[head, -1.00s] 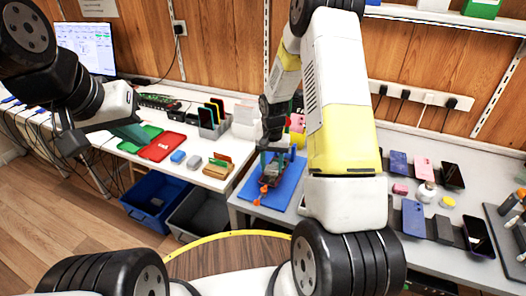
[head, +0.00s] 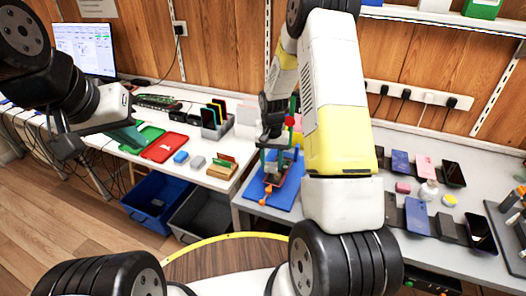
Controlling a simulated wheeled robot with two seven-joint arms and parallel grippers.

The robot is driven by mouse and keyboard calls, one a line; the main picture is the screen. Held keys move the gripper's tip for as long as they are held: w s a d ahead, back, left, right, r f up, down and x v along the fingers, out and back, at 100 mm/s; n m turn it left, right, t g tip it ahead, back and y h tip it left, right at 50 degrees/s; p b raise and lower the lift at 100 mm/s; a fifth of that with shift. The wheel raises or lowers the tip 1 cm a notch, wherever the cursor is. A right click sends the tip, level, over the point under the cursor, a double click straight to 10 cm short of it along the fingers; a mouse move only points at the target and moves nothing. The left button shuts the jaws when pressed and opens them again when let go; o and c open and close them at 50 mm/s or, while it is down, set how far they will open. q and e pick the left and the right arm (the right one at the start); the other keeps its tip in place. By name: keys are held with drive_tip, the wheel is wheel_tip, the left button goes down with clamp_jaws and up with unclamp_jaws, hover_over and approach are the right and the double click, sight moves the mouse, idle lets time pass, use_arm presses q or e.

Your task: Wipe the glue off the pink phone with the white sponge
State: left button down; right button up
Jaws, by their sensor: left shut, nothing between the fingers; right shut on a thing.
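My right gripper (head: 273,168) points down over the blue mat (head: 286,197). It is shut on a small pale thing, probably the white sponge, mostly hidden by the fingers. Below it is a fixture with orange knobs (head: 268,188). What lies in the fixture is too small and covered to make out, and glue cannot be seen. A pink phone (head: 424,167) lies among other phones on the right part of the table.
A red tray (head: 166,147) and a green tray (head: 143,138) lie on the left bench. A blue sponge-like block (head: 181,157) and a grey block (head: 197,162) lie near its edge. Blue and dark bins (head: 155,196) stand below.

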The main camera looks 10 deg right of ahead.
sight(272, 164)
drive_tip(key=shift+d+r, duration=0.2)
drive_tip(key=shift+r, duration=3.4)
